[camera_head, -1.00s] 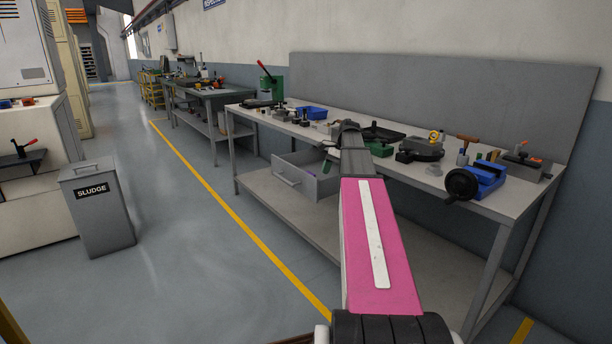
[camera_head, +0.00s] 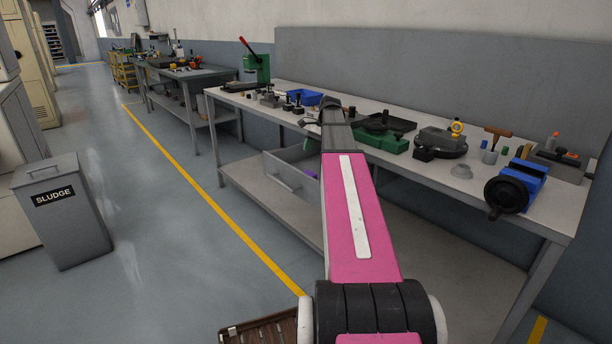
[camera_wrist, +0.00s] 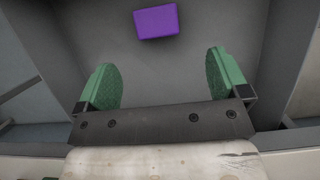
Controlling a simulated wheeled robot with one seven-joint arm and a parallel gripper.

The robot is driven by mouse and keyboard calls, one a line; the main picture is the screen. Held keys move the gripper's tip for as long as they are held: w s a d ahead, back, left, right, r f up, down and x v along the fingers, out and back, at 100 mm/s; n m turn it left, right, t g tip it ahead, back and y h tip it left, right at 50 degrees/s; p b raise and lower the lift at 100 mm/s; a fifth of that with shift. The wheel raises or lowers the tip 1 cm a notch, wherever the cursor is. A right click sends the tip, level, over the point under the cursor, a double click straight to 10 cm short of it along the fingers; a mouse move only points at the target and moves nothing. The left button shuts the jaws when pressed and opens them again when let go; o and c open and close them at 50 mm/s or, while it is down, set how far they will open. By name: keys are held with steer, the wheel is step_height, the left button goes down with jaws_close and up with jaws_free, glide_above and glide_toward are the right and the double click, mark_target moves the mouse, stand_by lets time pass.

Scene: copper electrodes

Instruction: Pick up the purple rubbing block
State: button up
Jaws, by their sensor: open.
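The purple rubbing block (camera_wrist: 156,21) lies on the grey floor of the open drawer, near the top of the wrist view. In the head view a small purple patch of it (camera_head: 312,173) shows inside the drawer, mostly hidden by my arm. My gripper (camera_wrist: 164,72) is open, with its two green pads apart and nothing between them. The block is ahead of the fingertips, a little left of the middle of the gap.
The drawer (camera_head: 290,180) hangs open under the workbench top (camera_head: 462,185), its walls on both sides of my gripper. The bench holds a blue vise (camera_head: 522,180), a green press (camera_head: 257,68) and a blue tray (camera_head: 305,97). A sludge bin (camera_head: 68,215) stands left on clear floor.

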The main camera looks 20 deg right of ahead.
mark_target(309, 173)
steer(key=x, duration=1)
steer(key=shift+s+a, duration=0.15)
steer(key=shift+s, duration=0.1)
steer(key=c, duration=1)
